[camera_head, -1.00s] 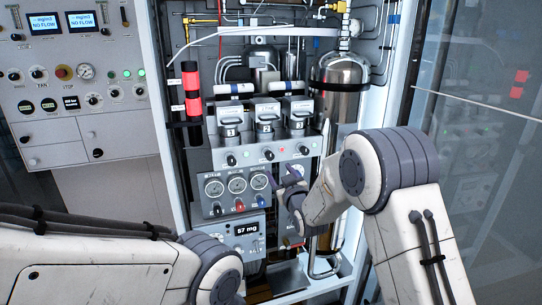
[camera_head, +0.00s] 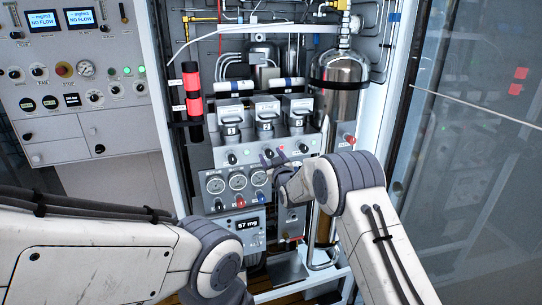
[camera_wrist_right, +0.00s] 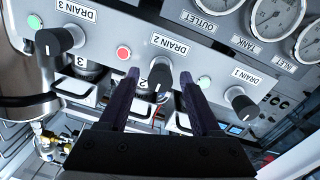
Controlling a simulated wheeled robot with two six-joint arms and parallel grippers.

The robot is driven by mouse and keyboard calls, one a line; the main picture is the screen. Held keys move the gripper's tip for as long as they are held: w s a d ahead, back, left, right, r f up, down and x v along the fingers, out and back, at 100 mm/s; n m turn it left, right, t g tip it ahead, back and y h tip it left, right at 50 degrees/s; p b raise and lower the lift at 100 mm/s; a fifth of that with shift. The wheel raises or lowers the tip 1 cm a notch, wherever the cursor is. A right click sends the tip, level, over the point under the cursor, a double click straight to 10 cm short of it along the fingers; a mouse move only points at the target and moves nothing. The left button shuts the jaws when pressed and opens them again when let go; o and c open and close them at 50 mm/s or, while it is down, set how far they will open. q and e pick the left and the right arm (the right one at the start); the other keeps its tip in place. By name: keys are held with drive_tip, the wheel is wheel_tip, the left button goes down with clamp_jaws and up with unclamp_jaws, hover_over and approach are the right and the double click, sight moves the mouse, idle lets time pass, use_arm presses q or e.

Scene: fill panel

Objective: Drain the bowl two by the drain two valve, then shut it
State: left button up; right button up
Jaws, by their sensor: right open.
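The drain two valve is a black knob (camera_wrist_right: 158,76) under the label DRAIN 2 in the right wrist view. My right gripper (camera_wrist_right: 158,88) is open, one dark finger on each side of this knob. I cannot tell whether the fingers touch it. In the head view the right gripper (camera_head: 273,159) is at the middle of the grey valve strip. Bowl two (camera_head: 265,118) is the middle one of three grey handled units above the strip. Its level cannot be read. My left gripper is not in view; only its arm shows.
The drain 3 knob (camera_wrist_right: 58,40) and drain 1 knob (camera_wrist_right: 240,102) flank the middle knob. A red lamp (camera_wrist_right: 123,52) and a green lamp (camera_wrist_right: 204,82) sit between them. A steel tank (camera_head: 340,85) stands right.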

clamp_jaws()
drive_tip(key=shift+f+n+b, duration=0.2)
drive_tip(key=shift+n+b, duration=0.2)
drive_tip(key=shift+b, duration=0.4)
drive_tip(key=n+b, duration=0.7)
drive_tip(key=b, duration=0.4)
drive_tip(key=shift+f, duration=0.2)
drive_tip(key=n+y+b, duration=0.1)
drive_tip(key=n+b, duration=0.7)
drive_tip(key=b, duration=0.2)
drive_tip(key=shift+n, duration=0.4)
drive_tip(key=shift+r+n+b, duration=0.2)
drive_tip(key=shift+n+b, duration=1.65)
drive_tip(key=shift+n, duration=0.05)
